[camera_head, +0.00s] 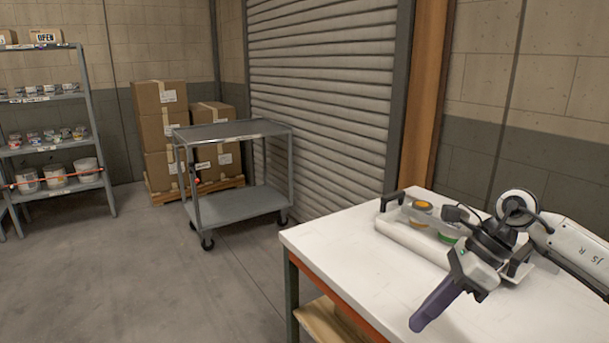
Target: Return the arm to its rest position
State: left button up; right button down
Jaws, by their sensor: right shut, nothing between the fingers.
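My right arm comes in from the right edge, over the white table (335,240). My right gripper (420,322) points down and to the left over the table top. Its dark purple fingers are together with nothing between them. A white tray (410,240) with dark handles lies on the table behind the gripper. It holds a round item with an orange top (422,207) and a green item (448,239). My wrist hides the tray's right part. My left gripper is not in view.
A grey two-tier cart (240,205) stands behind the table, with stacked cardboard boxes (160,110) beyond it. A shelf rack (98,140) with cans and buckets is at the left. A roller shutter (325,90) closes the back. The floor at front left is clear.

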jog(key=s+a+m+t+y, duration=0.25)
jog(key=a+m+y, duration=0.3)
jog(key=a, duration=0.55)
jog(key=s+a+m+t+y, duration=0.1)
jog(key=s+a+m+y, duration=0.35)
jog(key=a, duration=0.65)
jog(key=d+f+m+t+h, duration=0.55)
jog(key=f+m, duration=0.25)
jog(key=m, duration=0.5)
jog(key=d+f+m+t+h, duration=0.4)
jog(key=f+m+t, duration=0.25)
jog(key=m, duration=0.75)
jog(key=s+d+f+m+g+h, duration=0.2)
jog(key=s+f+m, duration=0.3)
jog(key=s+f, duration=0.3)
jog(key=s+d+f+m+g+h, duration=0.2)
jog(key=s+d+f+m+g, duration=0.2)
jog(key=s+f, duration=0.5)
jog(key=shift+s+d+m+g, duration=0.25)
jog(key=shift+d+m+g, duration=0.1)
jog(key=shift+m+g, duration=0.1)
jog(key=shift+h, duration=0.25)
